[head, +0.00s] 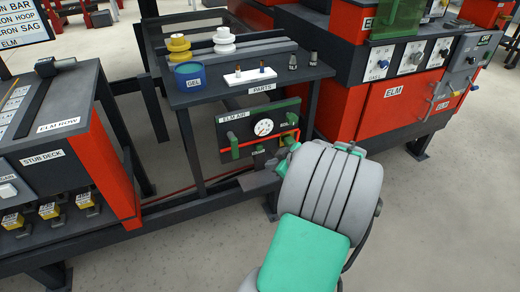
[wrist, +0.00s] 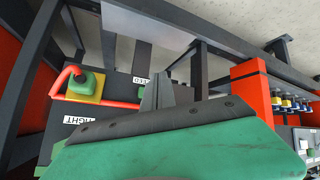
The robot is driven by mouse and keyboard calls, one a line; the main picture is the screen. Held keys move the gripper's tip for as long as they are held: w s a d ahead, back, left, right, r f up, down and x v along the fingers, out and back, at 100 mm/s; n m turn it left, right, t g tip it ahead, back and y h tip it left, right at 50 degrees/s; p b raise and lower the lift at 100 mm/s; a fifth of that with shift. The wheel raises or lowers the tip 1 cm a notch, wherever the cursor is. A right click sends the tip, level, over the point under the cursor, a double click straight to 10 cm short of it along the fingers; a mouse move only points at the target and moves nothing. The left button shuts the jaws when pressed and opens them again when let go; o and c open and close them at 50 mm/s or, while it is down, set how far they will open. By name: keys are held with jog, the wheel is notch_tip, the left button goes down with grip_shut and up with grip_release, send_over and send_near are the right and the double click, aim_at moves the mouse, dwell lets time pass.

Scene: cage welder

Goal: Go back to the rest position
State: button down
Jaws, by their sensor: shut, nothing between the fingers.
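My gripper (wrist: 158,92) shows in the wrist view as two dark fingers pressed together, with nothing between them, beyond the black-edged green housing. In the head view my grey arm with its green cover hangs in the lower middle and hides most of the gripper. The arm's far end is close to the lower right of the dark ELM AIR panel (head: 225,150). In the wrist view a green knob on a yellow base (wrist: 86,84) with a red pipe is left of the fingers, apart from them. I cannot tell whether the gripper touches the panel.
A dark parts table (head: 215,97) above the panel holds spools, a blue GEL tub (head: 188,76) and a white block (head: 250,76). The STUB DECK bench (head: 45,170) stands left, the red ELM cabinet (head: 400,95) right. Open floor (head: 450,220) lies at the lower right.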

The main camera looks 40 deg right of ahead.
jog(key=shift+r, duration=0.1)
jog(key=w+a+r+g+p, duration=0.2)
jog(key=a+r+g+p, duration=0.2)
jog(key=a+r+p, duration=1.6)
jog(key=s+a+r+m+p, duration=0.1)
jog(key=s+a+r+p, duration=0.2)
jog(key=r, duration=0.3)
jog(key=s+a+r+m+g+p, duration=0.1)
jog(key=s+a+r+p, duration=0.3)
jog(key=r+p, duration=0.1)
jog(key=s+a+r+m+g+p, duration=0.1)
jog(key=s+a+r+m+p, duration=0.1)
jog(key=r, duration=0.6)
jog(key=shift+s+a+p, duration=0.75)
jog(key=shift+a+p, duration=0.25)
jog(key=shift+r, duration=0.15)
